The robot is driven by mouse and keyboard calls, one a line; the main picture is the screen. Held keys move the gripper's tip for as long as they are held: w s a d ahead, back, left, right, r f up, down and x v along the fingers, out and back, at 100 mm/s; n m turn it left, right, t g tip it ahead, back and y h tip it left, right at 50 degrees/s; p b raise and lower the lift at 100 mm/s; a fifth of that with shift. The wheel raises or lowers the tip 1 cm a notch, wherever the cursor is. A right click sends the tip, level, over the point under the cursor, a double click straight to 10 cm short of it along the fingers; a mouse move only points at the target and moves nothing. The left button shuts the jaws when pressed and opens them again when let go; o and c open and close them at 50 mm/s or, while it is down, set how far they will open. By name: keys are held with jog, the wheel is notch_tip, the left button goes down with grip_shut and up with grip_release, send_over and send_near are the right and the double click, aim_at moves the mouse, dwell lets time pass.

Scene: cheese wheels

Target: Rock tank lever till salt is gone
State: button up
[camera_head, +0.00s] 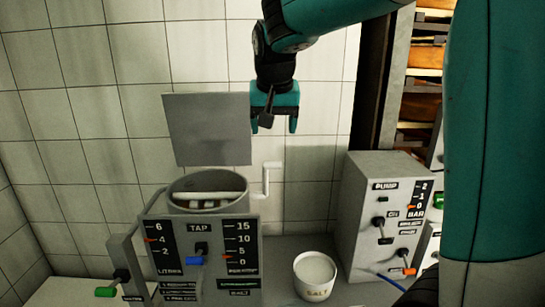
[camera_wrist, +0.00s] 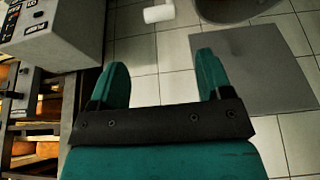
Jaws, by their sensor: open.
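The grey tank (camera_head: 208,188) stands left of centre in the head view, its round top open with pale bars or pieces inside. Its front panel (camera_head: 214,235) has a TAP label, a blue-handled tap (camera_head: 196,261) and two scales.
A grey flat plate (camera_head: 208,128) stands behind the tank. A white SALT tub (camera_head: 316,276) sits to the right. The grey PUMP box (camera_head: 382,215), with several small levers, stands beyond it. Shelves of cheese (camera_head: 421,107) are at the right. A blue hose (camera_head: 391,282) runs low.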

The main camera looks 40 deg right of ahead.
jog(key=p+x, duration=0.1)
jog(key=x, duration=1)
jog(key=shift+w+d, duration=0.1)
